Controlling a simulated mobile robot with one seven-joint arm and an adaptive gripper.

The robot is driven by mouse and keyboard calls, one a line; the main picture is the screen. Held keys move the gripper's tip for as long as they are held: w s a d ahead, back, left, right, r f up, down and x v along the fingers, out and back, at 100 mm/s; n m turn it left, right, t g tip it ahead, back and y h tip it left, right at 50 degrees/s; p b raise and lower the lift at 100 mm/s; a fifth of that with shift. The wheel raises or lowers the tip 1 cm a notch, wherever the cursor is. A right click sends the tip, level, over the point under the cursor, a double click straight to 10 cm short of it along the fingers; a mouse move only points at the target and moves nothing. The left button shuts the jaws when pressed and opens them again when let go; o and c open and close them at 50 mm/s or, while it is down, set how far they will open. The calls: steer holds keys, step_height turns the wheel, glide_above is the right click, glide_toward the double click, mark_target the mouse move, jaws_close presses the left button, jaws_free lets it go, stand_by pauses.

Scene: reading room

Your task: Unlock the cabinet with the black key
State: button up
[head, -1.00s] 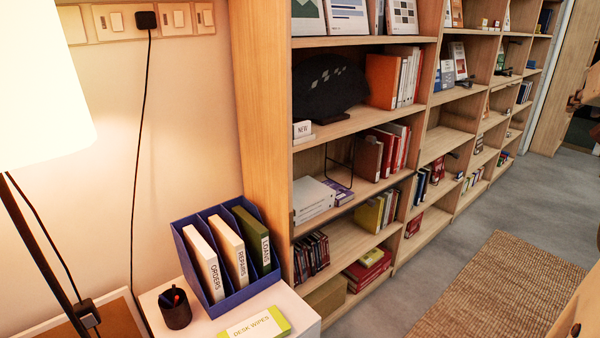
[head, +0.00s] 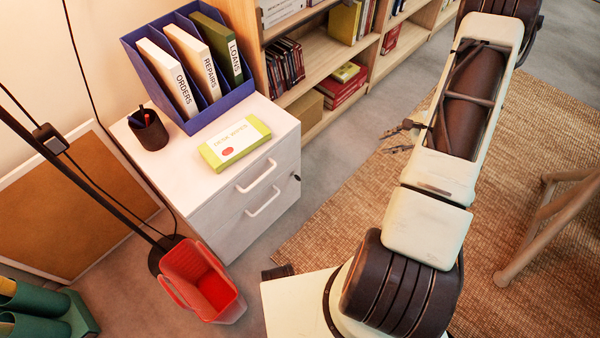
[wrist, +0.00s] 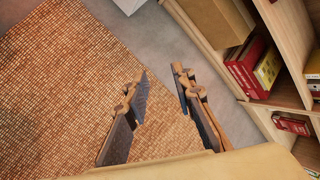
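The white cabinet (head: 233,216) stands at the left in the head view, with two drawers and pale bar handles. Both drawers look shut. A small dark spot, apparently the lock (head: 297,177), sits near the right edge of its front; no key can be made out in it. I cannot see the black key in either current view.
On the cabinet are a blue file holder (head: 222,112), a pen cup (head: 148,130) and a desk wiper box (head: 235,142). A red bin (head: 200,280) stands in front. A bookshelf (head: 318,82) is behind, a rug (head: 330,222) and wooden chair leg (head: 540,235) to the right.

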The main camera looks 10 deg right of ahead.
steer(key=s+a+f+m+t+y+b, duration=0.1)
steer(key=s+a+f+m+y, duration=0.15)
steer(key=a+f, duration=0.35)
steer(key=s+a+f+m+t+y+b, duration=0.1)
steer(key=a+f+m, duration=0.2)
steer(key=a+f, duration=0.25)
steer(key=m+t+b, duration=0.3)
steer(key=m+t, duration=0.1)
steer(key=m, duration=0.3)
glide_toward(296, 177)
steer(key=b+x, duration=0.2)
steer(key=x, duration=0.6)
steer(key=shift+d+f, duration=0.2)
steer(key=shift+c, duration=0.2)
jaws_close()
